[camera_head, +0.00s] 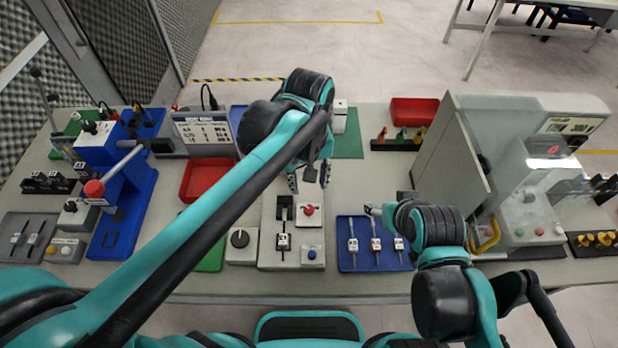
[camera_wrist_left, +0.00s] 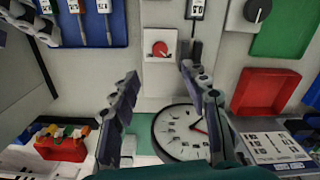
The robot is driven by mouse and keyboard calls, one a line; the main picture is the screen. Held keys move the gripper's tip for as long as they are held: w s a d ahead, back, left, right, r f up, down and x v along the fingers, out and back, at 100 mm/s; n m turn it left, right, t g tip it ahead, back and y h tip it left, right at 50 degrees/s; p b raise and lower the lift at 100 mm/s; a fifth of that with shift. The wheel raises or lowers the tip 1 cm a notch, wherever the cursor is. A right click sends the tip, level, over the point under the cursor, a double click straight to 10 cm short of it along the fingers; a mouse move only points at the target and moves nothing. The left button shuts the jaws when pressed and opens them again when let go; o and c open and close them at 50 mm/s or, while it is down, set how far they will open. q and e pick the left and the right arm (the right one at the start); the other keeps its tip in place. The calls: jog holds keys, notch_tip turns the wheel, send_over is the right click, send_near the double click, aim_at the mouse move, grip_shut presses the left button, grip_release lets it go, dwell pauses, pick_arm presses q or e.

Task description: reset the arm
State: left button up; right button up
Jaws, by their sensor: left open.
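My left gripper (camera_head: 308,178) hangs above the far end of the grey panel fixture (camera_head: 277,262), its fingers pointing down. In the left wrist view its two fingers (camera_wrist_left: 162,85) are spread apart with nothing between them. The red knob (camera_head: 308,210) on the fixture lies just nearer than the fingers, and it also shows in the left wrist view (camera_wrist_left: 160,48). My right gripper (camera_head: 375,210) is over the far edge of the blue tray (camera_head: 346,228); it is small and partly hidden by its own wrist, so its jaws are unclear.
Labelled tools lie in the blue tray. A red tray (camera_head: 190,180) is left of the left arm, and a red bin (camera_head: 414,112) stands at the back. A blue press (camera_head: 112,170) stands at left, a grey machine (camera_head: 520,165) at right. A round gauge (camera_wrist_left: 182,131) shows in the wrist view.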

pick_arm(q)
jog(key=shift+r, duration=0.25)
dwell(0.3)
jog(key=s+a+f+m+t, duration=0.1)
jog(key=s+a+t, duration=0.1)
jog(key=a, duration=0.7)
jog(key=s+a+f+m+t, duration=0.1)
jog(key=s+a+f+t, duration=0.1)
jog(key=a+t, duration=0.3)
jog(key=s+a, duration=0.1)
jog(key=a, duration=0.3)
jog(key=shift+f+m, duration=0.3)
jog(key=shift+m, duration=0.1)
